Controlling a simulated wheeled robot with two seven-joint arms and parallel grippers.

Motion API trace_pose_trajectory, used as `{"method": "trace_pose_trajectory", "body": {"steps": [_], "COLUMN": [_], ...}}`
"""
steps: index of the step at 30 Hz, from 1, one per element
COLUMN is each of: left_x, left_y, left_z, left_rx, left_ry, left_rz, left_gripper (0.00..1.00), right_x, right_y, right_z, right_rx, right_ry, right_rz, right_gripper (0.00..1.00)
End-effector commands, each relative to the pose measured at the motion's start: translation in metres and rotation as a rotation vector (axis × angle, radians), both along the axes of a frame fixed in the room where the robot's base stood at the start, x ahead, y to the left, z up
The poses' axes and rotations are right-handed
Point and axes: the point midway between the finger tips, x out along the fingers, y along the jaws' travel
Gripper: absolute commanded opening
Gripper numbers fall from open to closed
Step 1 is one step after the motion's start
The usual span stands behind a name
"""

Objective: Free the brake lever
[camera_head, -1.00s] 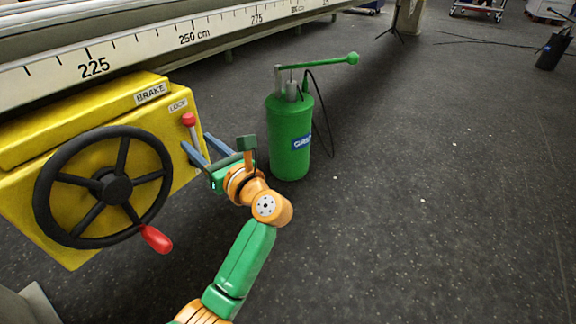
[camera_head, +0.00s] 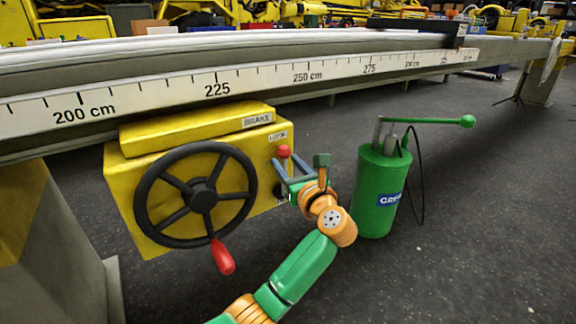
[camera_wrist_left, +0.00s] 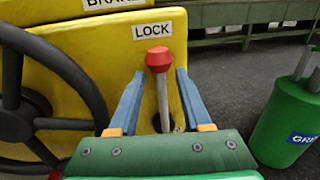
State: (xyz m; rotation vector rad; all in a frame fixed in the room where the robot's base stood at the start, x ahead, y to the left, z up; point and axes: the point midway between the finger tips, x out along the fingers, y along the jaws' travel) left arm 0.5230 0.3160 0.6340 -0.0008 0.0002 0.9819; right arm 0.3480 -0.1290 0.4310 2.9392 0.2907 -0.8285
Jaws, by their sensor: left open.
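The brake lever is a metal rod with a red knob (camera_head: 284,151), on the right end of the yellow brake box (camera_head: 130,195), below the LOCK label. In the left wrist view the lever (camera_wrist_left: 158,60) stands nearly upright from a dark hole in the box. My left gripper (camera_head: 286,180) is at the lever. In the left wrist view my left gripper's blue fingers (camera_wrist_left: 157,100) are apart, one on each side of the rod, with gaps to it. My right gripper is not in view.
A black handwheel (camera_head: 202,195) with a red handle (camera_head: 222,257) is on the box front. A green grease pump (camera_head: 378,190) stands on the floor close right of my left gripper. A long beam with a centimetre scale (camera_head: 215,90) runs above the box.

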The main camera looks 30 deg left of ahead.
Motion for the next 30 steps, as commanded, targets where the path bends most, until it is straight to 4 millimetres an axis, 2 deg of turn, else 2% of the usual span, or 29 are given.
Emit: {"method": "trace_pose_trajectory", "body": {"steps": [1,3,6,30], "left_x": [0.0000,0.0000,-0.0001,-0.0001], "left_y": [-0.0001,-0.0002,-0.0003,-0.0003], "left_z": [0.0000,0.0000,0.0001,0.0023], "left_rx": [0.000,0.000,0.001,0.004], "left_ry": [0.000,0.000,-0.001,-0.005], "left_rz": [0.000,0.000,0.000,-0.001], "left_gripper": [0.41,0.22,0.00,0.00], "right_x": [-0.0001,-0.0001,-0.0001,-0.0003], "right_y": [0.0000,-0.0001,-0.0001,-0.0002], "right_z": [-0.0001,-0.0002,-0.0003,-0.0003], "right_rx": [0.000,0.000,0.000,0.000], "right_ry": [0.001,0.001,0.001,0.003], "right_rz": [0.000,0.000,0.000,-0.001], "right_gripper": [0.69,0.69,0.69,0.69]}}
